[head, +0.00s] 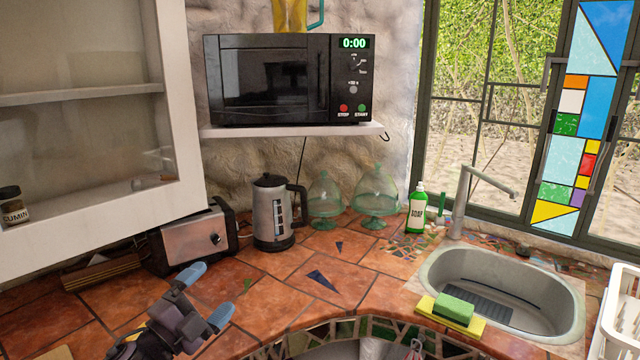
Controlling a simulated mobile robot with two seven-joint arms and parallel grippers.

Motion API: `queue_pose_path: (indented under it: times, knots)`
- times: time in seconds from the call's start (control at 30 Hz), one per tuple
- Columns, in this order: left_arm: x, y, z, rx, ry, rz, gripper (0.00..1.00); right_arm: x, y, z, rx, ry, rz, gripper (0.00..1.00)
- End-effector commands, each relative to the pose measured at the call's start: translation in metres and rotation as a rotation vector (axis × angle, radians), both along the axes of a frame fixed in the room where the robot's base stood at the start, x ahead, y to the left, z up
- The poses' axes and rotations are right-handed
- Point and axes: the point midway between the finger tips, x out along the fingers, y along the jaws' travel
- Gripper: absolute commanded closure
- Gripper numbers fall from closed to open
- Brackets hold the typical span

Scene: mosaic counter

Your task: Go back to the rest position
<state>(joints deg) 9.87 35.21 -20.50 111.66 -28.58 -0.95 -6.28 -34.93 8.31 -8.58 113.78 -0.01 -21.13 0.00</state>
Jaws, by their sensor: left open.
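My left gripper (207,292) shows at the lower left of the head view, over the orange tiled counter (265,290). Its two blue-tipped fingers are spread apart with nothing between them. It is in front of the toaster and the kettle and apart from both. My right gripper is not in the head view.
A toaster (190,243), a kettle (272,215) and two green glass domes (325,197) stand along the wall. A microwave (285,80) sits on a shelf above. A sink (500,290), soap bottle (416,210) and sponge (454,308) are at right. The middle counter is clear.

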Motion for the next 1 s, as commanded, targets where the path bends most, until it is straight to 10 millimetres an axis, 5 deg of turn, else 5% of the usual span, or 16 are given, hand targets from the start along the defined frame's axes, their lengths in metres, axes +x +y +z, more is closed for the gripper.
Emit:
queue_pose_path:
  times: [0.27,0.5,0.8,1.0]
  knots:
    - [-0.051,0.048,-0.130,-0.551,0.561,0.272,0.05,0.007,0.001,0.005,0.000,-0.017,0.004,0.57]
    - [-0.131,0.066,-0.220,-0.841,0.836,0.444,0.05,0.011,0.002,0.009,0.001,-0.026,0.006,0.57]
    - [-0.227,0.076,-0.286,-0.970,0.976,0.622,0.05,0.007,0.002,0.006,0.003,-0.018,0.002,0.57]
    - [-0.249,0.078,-0.298,-0.971,1.008,0.655,0.05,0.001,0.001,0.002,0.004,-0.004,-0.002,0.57]
